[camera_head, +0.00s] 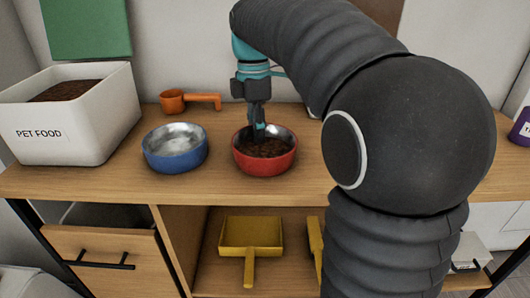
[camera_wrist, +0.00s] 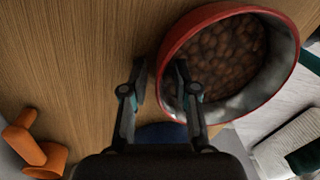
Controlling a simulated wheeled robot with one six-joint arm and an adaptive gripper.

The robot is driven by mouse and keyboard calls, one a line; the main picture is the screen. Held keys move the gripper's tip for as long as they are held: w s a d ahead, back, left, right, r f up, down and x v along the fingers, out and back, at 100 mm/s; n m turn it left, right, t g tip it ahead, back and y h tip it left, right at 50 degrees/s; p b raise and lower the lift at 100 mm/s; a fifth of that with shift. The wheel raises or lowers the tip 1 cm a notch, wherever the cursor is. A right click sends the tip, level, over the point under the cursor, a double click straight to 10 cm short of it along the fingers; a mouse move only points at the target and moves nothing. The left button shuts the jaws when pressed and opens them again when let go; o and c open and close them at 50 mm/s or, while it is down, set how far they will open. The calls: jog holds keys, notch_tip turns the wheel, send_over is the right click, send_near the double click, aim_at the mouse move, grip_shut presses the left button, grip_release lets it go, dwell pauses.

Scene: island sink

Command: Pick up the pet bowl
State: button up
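A red pet bowl (camera_head: 265,163) with brown food in it stands on the wooden top. A blue bowl (camera_head: 175,152), silver inside and empty, stands to its left. My gripper (camera_head: 257,130) points down at the red bowl's far left side. In the wrist view my gripper (camera_wrist: 161,75) is open, with a gap between its fingers. The red bowl's rim (camera_wrist: 166,55) lies between them, one finger inside the bowl and one outside. I cannot tell whether either finger touches the wall. A dark blue part of the blue bowl (camera_wrist: 160,131) shows behind my gripper.
A white pet food bin (camera_head: 100,128) stands at the left, an orange scoop (camera_head: 190,101) behind the blue bowl. A yellow dustpan (camera_head: 250,234) lies on the shelf below. A purple container (camera_head: 521,127) is at the far right.

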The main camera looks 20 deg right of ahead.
grip_shut()
jog(key=shift+r, duration=0.1)
